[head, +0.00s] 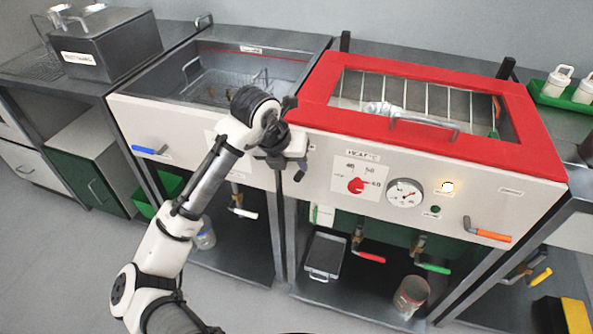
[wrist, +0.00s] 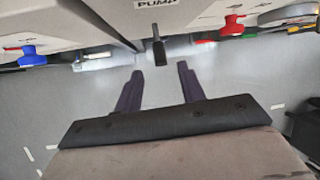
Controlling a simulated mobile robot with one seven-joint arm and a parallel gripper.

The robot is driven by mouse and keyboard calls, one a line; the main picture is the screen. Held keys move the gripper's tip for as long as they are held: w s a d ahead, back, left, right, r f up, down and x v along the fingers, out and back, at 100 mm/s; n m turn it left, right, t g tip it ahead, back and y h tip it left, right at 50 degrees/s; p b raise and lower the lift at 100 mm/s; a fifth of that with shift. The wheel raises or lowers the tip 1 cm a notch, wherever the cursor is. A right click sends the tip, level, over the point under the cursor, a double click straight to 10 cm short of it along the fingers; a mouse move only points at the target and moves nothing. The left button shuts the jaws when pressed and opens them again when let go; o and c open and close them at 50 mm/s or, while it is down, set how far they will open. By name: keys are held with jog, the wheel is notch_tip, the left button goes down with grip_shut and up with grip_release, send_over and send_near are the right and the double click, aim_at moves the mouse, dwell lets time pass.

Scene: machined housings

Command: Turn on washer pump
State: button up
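A black lever (wrist: 159,50) sticks out from the front panel just below a label reading "PUMP" (wrist: 157,3) in the wrist view. My gripper (wrist: 160,80) is open and empty, with its two dark fingers apart and pointing toward the panel. The lever lies beyond the fingertips, in line with the gap between them, and appears apart from both. In the head view my gripper (head: 300,170) is in front of the panel, near where the left basin unit (head: 155,118) meets the red-lidded unit (head: 420,158). My wrist hides the pump lever and label there.
A blue handle (head: 148,150) is on the left panel. A red knob (head: 356,186), a gauge (head: 404,193), a lit lamp (head: 447,187) and an orange handle (head: 487,235) are on the right panel. Red (head: 370,257) and green (head: 434,268) valve handles sit below. Floor in front is clear.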

aim_at(298, 174)
jog(key=x, duration=0.6)
jog(key=shift+p, duration=0.3)
jog(key=shift+c, duration=0.3)
grip_shut()
